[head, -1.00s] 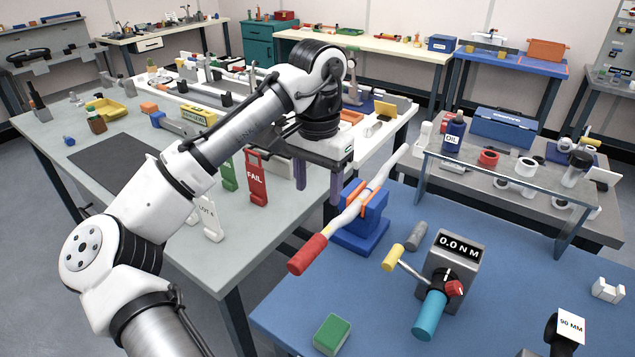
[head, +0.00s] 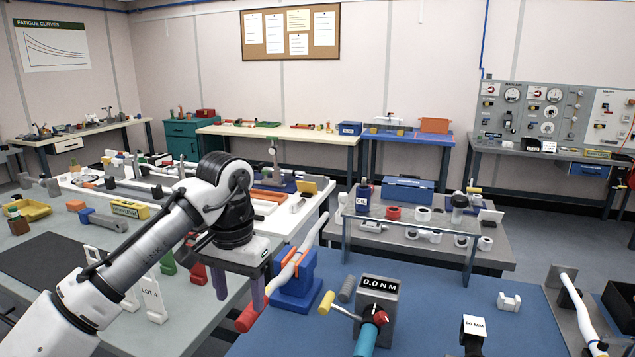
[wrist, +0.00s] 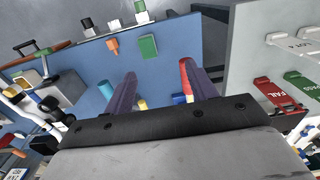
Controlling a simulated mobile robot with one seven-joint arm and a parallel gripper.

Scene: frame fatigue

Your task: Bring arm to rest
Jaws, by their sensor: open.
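The red end of the tube shows partly behind one finger. My arm reaches in from the lower left of the head view, bent at the wrist.
The blue bench (head: 440,310) carries a torque gauge reading 0.0 N M (head: 378,300) and a 90 MM block (head: 473,333). On the grey bench stand a white LOT tag (head: 152,300) and a red tag (head: 197,272).

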